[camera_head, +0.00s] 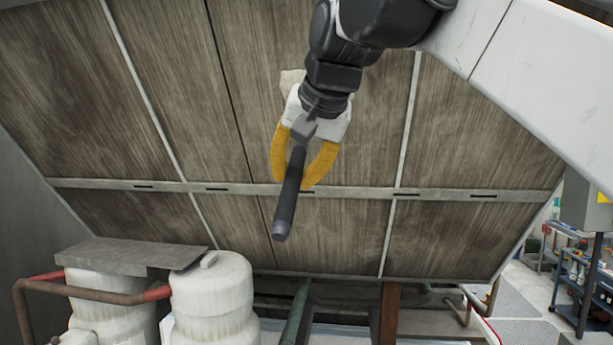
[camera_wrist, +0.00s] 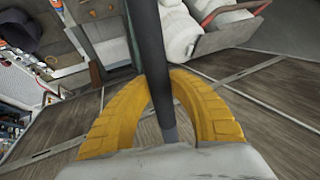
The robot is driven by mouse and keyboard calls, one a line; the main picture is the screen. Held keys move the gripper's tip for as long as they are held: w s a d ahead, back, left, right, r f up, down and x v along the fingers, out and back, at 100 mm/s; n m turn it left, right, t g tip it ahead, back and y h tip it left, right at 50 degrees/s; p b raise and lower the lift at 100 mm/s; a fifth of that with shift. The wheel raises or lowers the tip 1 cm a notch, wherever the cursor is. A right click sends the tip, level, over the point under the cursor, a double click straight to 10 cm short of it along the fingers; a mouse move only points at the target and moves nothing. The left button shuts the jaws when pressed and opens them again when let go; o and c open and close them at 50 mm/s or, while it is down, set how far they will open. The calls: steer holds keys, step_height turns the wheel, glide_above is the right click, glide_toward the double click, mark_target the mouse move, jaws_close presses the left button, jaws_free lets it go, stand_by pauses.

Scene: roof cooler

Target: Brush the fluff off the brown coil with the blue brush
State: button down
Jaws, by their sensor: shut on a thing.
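The large slanted surface with brown, finely streaked panels (camera_head: 170,70) looks like the brown coil and fills most of the head view. It also shows in the wrist view (camera_wrist: 260,95). My gripper (camera_head: 294,182) has yellow fingers and hangs in front of the middle panels. It is shut on a dark grey rod (camera_head: 287,205), which slants downward. In the wrist view my gripper (camera_wrist: 161,76) has the rod (camera_wrist: 150,40) between its fingers. The rod may be the brush's handle; no blue part shows. A pale patch (camera_head: 290,77) shows behind my wrist; I cannot tell whether it is fluff.
White tanks (camera_head: 215,300) with a grey plate (camera_head: 130,256) and a red-brown pipe (camera_head: 80,290) stand at the lower left. Light strips and a slotted rail (camera_head: 105,184) cross the panels. A blue cart (camera_head: 585,290) stands at the far right.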

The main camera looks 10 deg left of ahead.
mark_target(304, 159)
steer(key=shift+d, duration=0.7)
steer(key=shift+w+r, duration=0.6)
steer(key=shift+w, duration=0.2)
steer(key=shift+w+r, duration=0.55)
steer(key=shift+w, duration=0.25)
stand_by(0.4)
steer(key=shift+d, duration=0.1)
steer(key=d, duration=0.7)
steer(key=shift+s+d, duration=0.25)
steer(key=shift+d, duration=0.1)
steer(key=shift+a+r, duration=0.1)
steer(key=shift+a, duration=0.05)
steer(key=shift+w+a, duration=0.2)
steer(key=shift+a, duration=4.45)
